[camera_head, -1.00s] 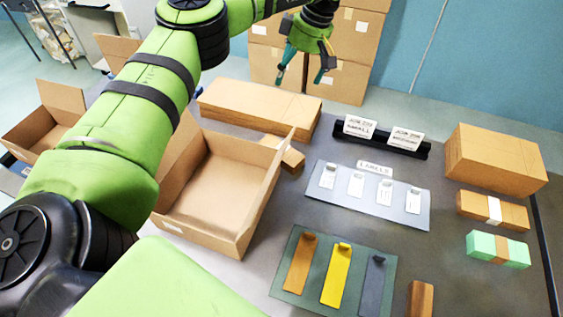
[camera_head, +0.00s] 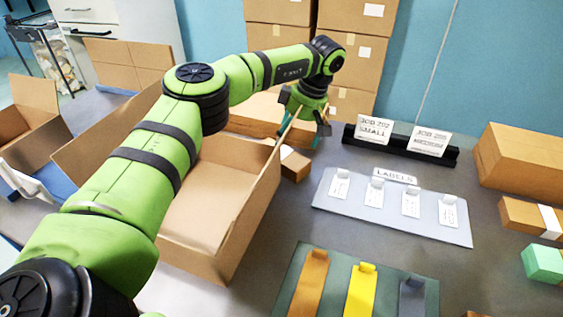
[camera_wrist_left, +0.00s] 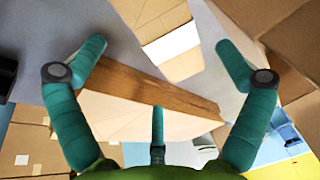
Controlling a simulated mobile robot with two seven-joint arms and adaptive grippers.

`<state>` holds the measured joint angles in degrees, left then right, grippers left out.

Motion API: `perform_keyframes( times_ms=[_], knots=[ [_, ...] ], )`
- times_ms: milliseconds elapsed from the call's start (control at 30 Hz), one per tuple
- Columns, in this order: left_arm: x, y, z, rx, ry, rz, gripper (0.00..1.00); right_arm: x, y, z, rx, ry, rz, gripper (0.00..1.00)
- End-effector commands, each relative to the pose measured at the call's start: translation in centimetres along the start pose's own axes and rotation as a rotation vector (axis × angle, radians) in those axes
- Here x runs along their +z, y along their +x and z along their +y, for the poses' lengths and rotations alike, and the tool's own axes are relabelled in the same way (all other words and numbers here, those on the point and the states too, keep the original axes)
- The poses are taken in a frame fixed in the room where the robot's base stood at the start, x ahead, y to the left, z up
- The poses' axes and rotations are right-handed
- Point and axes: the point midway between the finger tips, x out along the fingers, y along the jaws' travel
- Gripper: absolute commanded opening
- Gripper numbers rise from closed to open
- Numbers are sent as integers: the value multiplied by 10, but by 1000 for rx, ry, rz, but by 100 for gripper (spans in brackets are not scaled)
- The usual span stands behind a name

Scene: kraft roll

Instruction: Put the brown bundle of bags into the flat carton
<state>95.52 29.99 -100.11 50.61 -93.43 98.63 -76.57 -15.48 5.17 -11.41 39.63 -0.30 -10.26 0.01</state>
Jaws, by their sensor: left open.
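A small brown bundle with a white band (camera_head: 297,166) lies on the table just right of the open carton; the carton's raised flap hides part of it. In the left wrist view the banded bundle (camera_wrist_left: 165,40) shows at the top. The shallow open carton (camera_head: 205,208) stands in the middle, empty where I can see inside. My left gripper (camera_head: 306,125) is open and empty, above and behind the bundle, near a low brown stack. In the left wrist view its teal fingers (camera_wrist_left: 160,52) are spread wide, with the bundle beyond them. My right gripper is out of view.
The low brown stack (camera_head: 250,117) lies behind the carton. A label board (camera_head: 390,212), black sign holder (camera_head: 400,146) and green mat (camera_head: 290,280) are on the right. Another brown banded bundle (camera_head: 520,214), a green bundle (camera_head: 545,262) and a brown block (camera_head: 520,160) lie far right.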

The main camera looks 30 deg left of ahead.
Motion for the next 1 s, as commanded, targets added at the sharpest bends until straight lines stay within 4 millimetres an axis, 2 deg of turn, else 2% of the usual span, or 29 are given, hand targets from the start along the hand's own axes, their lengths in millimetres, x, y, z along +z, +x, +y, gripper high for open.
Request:
perform_keyframes(
  times_ms=[300, 600, 667, 700, 733, 867, 900, 1000],
  knots=[
    [-2, 44, -1, -2, 0, 0, 100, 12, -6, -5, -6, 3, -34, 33],
    [-2, 49, -1, -1, 0, 0, 100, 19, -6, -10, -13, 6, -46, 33],
    [-2, 49, -1, -1, -1, 0, 76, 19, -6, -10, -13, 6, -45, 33],
    [-2, 48, -1, -1, 0, 0, 60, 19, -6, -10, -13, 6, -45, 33],
    [-2, 48, -1, -1, 0, 0, 48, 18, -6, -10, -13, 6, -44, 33],
    [-2, 49, -1, -2, 0, 0, 46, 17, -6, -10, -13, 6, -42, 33],
    [-2, 48, -1, -2, 0, 0, 40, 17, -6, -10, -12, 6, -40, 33],
    [-2, 49, -1, -2, 0, 0, 40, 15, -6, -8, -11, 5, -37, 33]
  ],
)
